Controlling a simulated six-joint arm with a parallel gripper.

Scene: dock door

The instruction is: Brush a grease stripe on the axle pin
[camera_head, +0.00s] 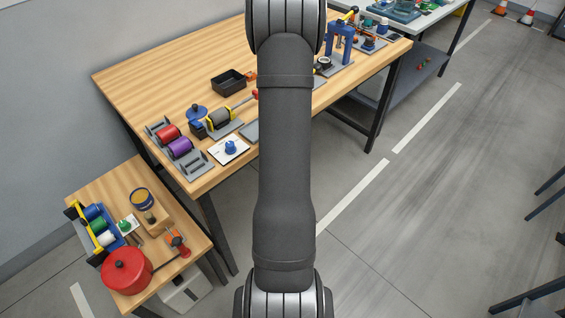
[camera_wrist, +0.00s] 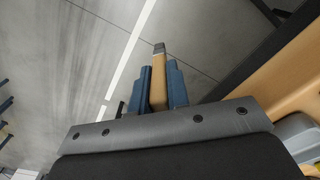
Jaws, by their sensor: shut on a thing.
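My gripper (camera_wrist: 160,90) shows in the wrist view with its two blue fingers shut on a tan wooden bar with a dark end, likely the brush (camera_wrist: 158,72). The dark end points away from my wrist, over bare floor. In the head view my own arm fills the middle and hides the gripper and brush. I cannot tell for certain which thing is the axle pin. A grey cylinder with yellow parts (camera_head: 219,119) lies on a stand on the large table.
The large wooden table (camera_head: 130,82) carries red and purple spools (camera_head: 173,140), a black tray (camera_head: 229,83) and a blue press frame (camera_head: 340,43). The small table (camera_head: 105,180) holds a red pot (camera_head: 126,269). A table edge (camera_wrist: 292,72) is close at right in the wrist view.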

